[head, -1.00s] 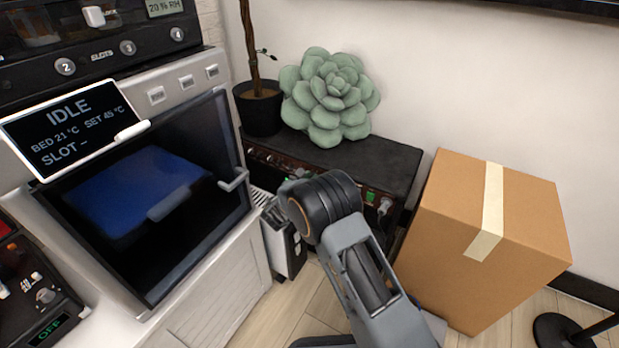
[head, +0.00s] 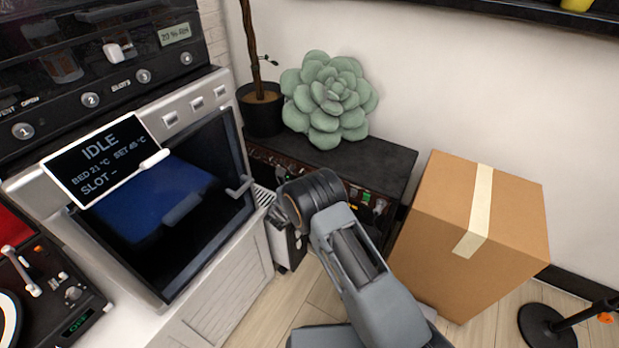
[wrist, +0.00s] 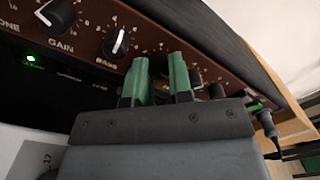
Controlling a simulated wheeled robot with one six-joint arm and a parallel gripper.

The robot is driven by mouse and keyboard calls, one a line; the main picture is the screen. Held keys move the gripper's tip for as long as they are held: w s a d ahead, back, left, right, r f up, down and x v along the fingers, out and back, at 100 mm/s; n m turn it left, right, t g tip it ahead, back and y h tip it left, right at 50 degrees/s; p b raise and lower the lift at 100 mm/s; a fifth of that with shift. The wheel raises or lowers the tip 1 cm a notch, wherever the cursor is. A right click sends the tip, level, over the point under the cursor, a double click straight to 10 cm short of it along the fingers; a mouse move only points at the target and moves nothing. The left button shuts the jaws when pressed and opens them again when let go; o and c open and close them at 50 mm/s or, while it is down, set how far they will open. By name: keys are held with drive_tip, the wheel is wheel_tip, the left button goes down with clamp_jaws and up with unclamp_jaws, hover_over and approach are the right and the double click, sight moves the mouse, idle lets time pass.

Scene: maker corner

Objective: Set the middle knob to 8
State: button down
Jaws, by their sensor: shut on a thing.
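The amplifier (head: 375,168) is a dark box with a brown front panel, below the green succulent in the head view. In the wrist view its brown panel (wrist: 88,24) shows a knob above the label GAIN (wrist: 57,13) and a knob by the label BASS (wrist: 117,42), both with white pointer lines. My gripper (wrist: 160,66) has its two green fingers at the panel, right of the BASS knob, shut on a knob mostly hidden between them. I cannot read that knob's pointer or scale, nor tell if it is the middle one. In the head view my arm hides part of the panel.
A green light (wrist: 31,59) glows below the panel, and a cable is plugged in at its right end (wrist: 265,118). A cardboard box (head: 470,235) stands right of the amplifier. A machine with an IDLE screen (head: 105,158) stands at left. A potted plant (head: 262,108) stands beside the succulent (head: 328,98).

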drive_tip(key=shift+n+p, duration=0.3)
drive_tip(key=shift+n, duration=0.4)
drive_tip(key=c, duration=1)
unclamp_jaws()
drive_tip(key=shift+p+v, duration=0.95)
drive_tip(key=shift+v, duration=2.8)
